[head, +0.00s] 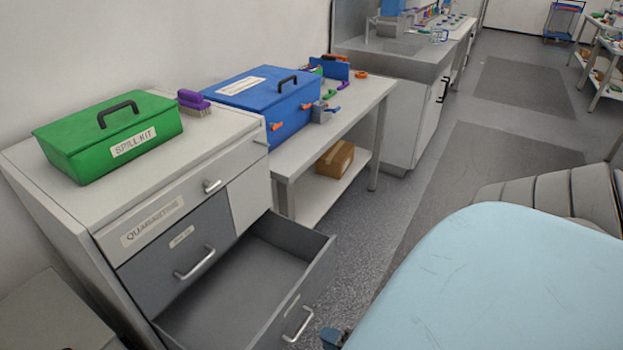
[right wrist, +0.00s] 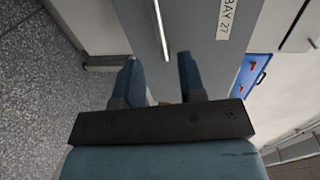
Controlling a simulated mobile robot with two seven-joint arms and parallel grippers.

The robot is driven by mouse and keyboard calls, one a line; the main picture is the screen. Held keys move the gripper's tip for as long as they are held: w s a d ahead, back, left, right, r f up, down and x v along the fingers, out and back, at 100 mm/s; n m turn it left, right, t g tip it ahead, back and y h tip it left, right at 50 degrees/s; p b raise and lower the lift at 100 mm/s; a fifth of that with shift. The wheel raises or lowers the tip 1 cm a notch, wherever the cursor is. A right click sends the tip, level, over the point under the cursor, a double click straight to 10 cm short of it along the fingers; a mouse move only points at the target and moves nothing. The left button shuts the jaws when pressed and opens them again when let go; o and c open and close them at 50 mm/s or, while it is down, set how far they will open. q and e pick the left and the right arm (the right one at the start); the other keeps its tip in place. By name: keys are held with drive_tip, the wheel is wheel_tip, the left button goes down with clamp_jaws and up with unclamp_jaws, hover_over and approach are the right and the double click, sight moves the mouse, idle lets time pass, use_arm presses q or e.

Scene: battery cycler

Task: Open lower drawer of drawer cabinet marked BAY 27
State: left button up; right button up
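The drawer cabinet (head: 75,215) stands at the left of the head view. Its grey lower drawer (head: 318,266) is pulled far out and looks empty inside. The drawer front has a bar handle (head: 299,325) and a small label, which reads BAY 27 in the right wrist view (right wrist: 228,15). My right gripper (head: 335,338) is only partly visible at the bottom edge, just right of that handle. In the right wrist view its two blue fingers (right wrist: 158,78) are apart, with the handle (right wrist: 161,30) beyond the fingertips and nothing gripped. My left gripper is out of view.
Above the open drawer is a closed grey drawer (head: 182,262) with its own handle. A green spill kit box (head: 115,140) and a purple brush (head: 194,103) rest on top. A bench (head: 360,92) with a blue case (head: 262,100) stands behind.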

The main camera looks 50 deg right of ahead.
drive_tip(key=v, duration=0.5)
drive_tip(key=shift+s, duration=0.2)
idle(0.4)
